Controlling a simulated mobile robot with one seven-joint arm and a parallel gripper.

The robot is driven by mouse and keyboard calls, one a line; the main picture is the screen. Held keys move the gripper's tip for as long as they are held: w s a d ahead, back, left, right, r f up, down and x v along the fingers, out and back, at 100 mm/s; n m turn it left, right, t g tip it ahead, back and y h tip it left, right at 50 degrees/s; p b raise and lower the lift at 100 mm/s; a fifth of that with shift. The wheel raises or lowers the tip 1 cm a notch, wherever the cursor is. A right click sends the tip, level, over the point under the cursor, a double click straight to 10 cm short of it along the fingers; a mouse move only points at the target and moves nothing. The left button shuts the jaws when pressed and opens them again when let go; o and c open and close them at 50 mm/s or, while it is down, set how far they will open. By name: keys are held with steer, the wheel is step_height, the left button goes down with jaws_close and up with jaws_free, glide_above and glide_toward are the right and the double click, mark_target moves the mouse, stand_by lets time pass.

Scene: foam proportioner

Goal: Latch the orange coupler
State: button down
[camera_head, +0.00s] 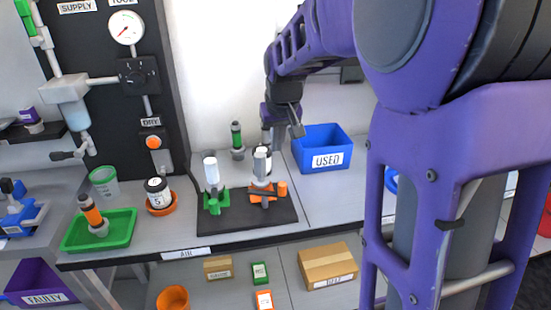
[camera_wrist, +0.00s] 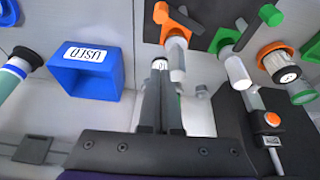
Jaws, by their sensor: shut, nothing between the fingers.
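The orange coupler (camera_head: 262,188) stands upright on the black mat (camera_head: 235,219), with a grey-white cylinder on top and a dark lever across it that ends in an orange knob. In the wrist view the orange coupler (camera_wrist: 176,33) is at the top centre, beyond the fingertips. I cannot tell whether its lever is latched. My gripper (camera_wrist: 162,72) is shut and empty, its two dark fingers side by side. In the head view my gripper (camera_head: 271,132) hangs behind and above the coupler, partly hidden by my wrist. A gap shows between fingers and coupler in the wrist view.
A green coupler (camera_head: 215,197) with a white cylinder stands left of the orange one. The blue USED bin (camera_head: 323,150) is at the right.

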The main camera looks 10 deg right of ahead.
steer(key=shift+d+f, duration=0.3)
steer(key=shift+d, duration=0.15)
steer(key=b+x, duration=0.1)
steer(key=x, duration=0.9)
steer(key=shift+s+a+f, duration=0.1)
steer(key=shift+f, duration=0.1)
steer(key=s, duration=0.4)
steer(key=shift+r, duration=0.15)
